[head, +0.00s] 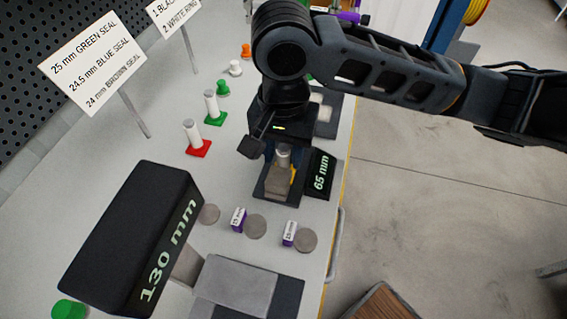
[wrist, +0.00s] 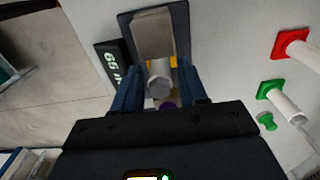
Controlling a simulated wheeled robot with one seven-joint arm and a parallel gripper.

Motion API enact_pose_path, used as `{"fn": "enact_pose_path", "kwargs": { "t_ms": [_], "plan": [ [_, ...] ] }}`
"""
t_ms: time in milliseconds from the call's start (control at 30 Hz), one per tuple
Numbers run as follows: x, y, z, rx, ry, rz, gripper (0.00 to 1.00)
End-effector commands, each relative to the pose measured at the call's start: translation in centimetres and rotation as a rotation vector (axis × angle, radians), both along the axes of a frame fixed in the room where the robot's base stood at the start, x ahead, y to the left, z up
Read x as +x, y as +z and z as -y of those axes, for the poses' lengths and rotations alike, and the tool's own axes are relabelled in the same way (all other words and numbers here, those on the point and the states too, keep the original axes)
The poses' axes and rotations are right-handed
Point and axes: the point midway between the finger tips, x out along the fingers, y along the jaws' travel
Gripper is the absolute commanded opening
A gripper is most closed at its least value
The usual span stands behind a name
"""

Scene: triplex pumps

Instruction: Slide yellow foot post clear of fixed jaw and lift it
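The grey post (wrist: 159,82) shows end-on in the wrist view, with bits of its yellow foot (wrist: 173,62) beside the grey block of the fixed jaw (wrist: 152,35). Whether the foot touches the jaw is hidden. My gripper (wrist: 160,75) has its two blue fingers on either side of the post, with visible gaps, so it looks open. In the head view my gripper (head: 279,160) is down over the fixture, and the post (head: 283,157) and yellow foot (head: 293,175) show between or behind the fingers. A small purple part (wrist: 167,104) shows below the post.
A black "65 mm" block (head: 320,174) stands close to the right of the fixture, and a larger "130 mm" block (head: 130,235) is nearer. Red-foot (head: 197,148) and green-foot (head: 214,117) posts stand to the left. Grey discs with small purple-and-white labelled blocks lie in front.

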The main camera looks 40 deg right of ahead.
Motion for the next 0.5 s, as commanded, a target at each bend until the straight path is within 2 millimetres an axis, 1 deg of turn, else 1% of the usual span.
{"fn": "enact_pose_path", "kwargs": {
  "t_ms": [33,167,200,500],
  "plan": [
    [0.01,0.01,-0.01,0.000,0.000,0.000,0.34],
    [0.01,0.02,0.00,0.001,0.000,0.001,0.22],
    [0.01,0.02,0.00,0.001,0.000,0.001,0.20],
    [0.30,0.06,0.36,-0.001,-0.002,0.002,0.21]
  ]
}}
